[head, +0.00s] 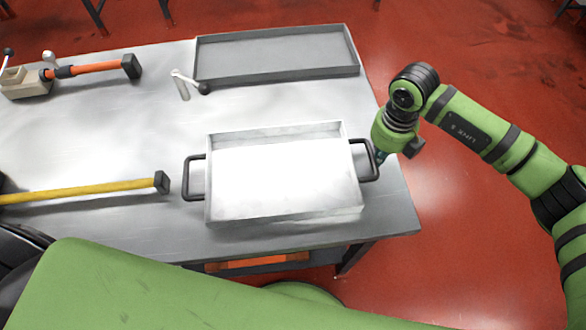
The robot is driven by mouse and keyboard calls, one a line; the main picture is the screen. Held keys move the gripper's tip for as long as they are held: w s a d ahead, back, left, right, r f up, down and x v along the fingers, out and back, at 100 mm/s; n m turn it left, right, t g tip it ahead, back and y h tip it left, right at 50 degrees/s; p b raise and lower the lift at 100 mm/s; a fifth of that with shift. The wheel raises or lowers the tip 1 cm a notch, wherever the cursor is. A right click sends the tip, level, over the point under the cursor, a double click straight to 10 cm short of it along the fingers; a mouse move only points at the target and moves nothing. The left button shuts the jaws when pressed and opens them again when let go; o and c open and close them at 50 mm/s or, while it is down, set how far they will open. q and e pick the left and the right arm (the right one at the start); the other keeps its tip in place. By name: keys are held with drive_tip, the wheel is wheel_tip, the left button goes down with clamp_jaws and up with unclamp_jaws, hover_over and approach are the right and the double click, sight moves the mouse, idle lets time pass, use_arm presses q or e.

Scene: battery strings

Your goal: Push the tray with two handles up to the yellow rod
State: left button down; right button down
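The tray with two handles (285,217) is a shallow metal tray on the table, its inside bright white with glare. It has a dark left handle (187,178) and a dark right handle (375,162). The yellow rod (80,192) lies to the left, its dark end block a short gap from the left handle. My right gripper (380,156) points down just outside the right handle. My wrist mostly hides it, so I cannot tell if its fingers touch the handle or are open. My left gripper is not in view.
An empty grey tray (280,77) lies at the back of the metal table (120,130). A small white-and-black lever (188,84) stands near its left corner. An orange-handled tool (95,68) lies at the back left. The table's right edge is close to the right handle.

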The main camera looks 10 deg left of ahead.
sight(362, 166)
drive_tip(key=shift+s+a, duration=0.15)
drive_tip(key=shift+a, duration=0.45)
drive_tip(key=shift+s+a, duration=0.15)
drive_tip(key=shift+a, duration=0.4)
drive_tip(key=shift+s+a+b, duration=0.25)
drive_tip(key=shift+a+b, duration=0.05)
drive_tip(key=shift+a, duration=0.3)
drive_tip(key=shift+d, duration=0.1)
drive_tip(key=shift+w+d, duration=0.2)
drive_tip(key=shift+d, duration=0.3)
drive_tip(key=shift+w+d, duration=0.15)
drive_tip(key=shift+d, duration=0.3)
